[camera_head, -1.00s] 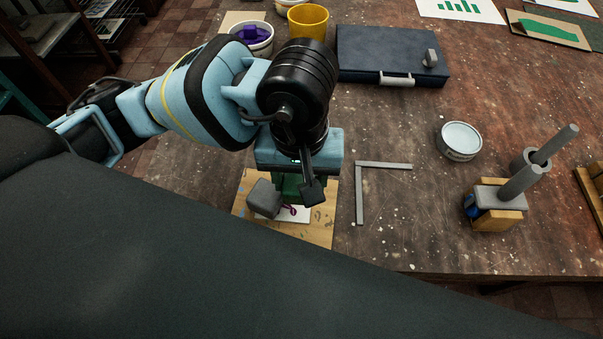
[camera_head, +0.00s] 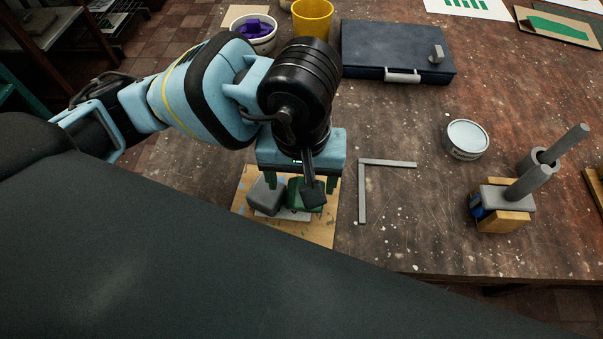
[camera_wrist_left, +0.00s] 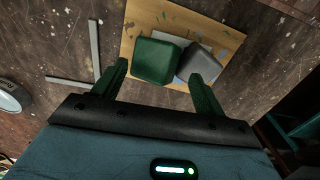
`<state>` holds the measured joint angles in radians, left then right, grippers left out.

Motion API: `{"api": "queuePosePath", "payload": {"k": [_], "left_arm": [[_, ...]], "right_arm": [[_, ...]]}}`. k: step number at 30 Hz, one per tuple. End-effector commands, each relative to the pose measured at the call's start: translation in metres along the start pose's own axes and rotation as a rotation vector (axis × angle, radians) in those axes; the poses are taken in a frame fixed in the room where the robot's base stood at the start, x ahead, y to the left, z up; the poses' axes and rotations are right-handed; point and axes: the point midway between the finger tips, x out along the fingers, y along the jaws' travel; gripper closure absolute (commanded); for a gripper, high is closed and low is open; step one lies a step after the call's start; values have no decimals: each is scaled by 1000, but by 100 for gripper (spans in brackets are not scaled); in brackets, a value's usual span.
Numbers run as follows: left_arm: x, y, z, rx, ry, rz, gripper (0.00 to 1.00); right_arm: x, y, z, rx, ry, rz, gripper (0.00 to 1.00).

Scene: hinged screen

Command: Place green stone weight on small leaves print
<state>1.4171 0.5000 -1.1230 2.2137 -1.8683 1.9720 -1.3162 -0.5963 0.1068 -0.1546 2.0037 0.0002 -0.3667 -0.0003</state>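The green stone weight (camera_head: 305,194) rests on the board below my left gripper, right of a grey weight (camera_head: 266,194). In the left wrist view the green weight (camera_wrist_left: 156,61) and grey weight (camera_wrist_left: 199,65) sit side by side, seemingly touching. A white paper print (camera_head: 293,215) shows only as a strip under them; its pattern is hidden. My left gripper (camera_head: 303,184) is open. In the left wrist view its green fingers (camera_wrist_left: 160,80) are spread wide, with the green weight just beyond them, apart from both. My right gripper is not in view.
The wooden board (camera_head: 310,231) lies under the print. A grey metal L-square (camera_head: 362,195) lies to its right. A dark case (camera_head: 390,50), yellow cup (camera_head: 312,18), tin (camera_head: 466,139) and wooden block with grey tubes (camera_head: 500,215) stand farther off. Mid-table is clear.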

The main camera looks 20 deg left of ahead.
Motion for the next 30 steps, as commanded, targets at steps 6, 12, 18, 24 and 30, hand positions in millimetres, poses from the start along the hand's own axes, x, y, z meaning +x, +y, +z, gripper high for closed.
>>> {"api": "queuePosePath", "payload": {"k": [6,12,18,24,30], "left_arm": [[0,0,0,0,0,0,28],[-11,0,0,0,3,1,28],[-43,1,-1,1,5,4,28],[-86,0,-1,0,7,3,28],[-117,0,-1,-1,3,2,28]], "right_arm": [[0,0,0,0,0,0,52],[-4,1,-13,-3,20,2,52],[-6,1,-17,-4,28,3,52],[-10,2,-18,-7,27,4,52],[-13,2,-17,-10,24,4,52]]}}
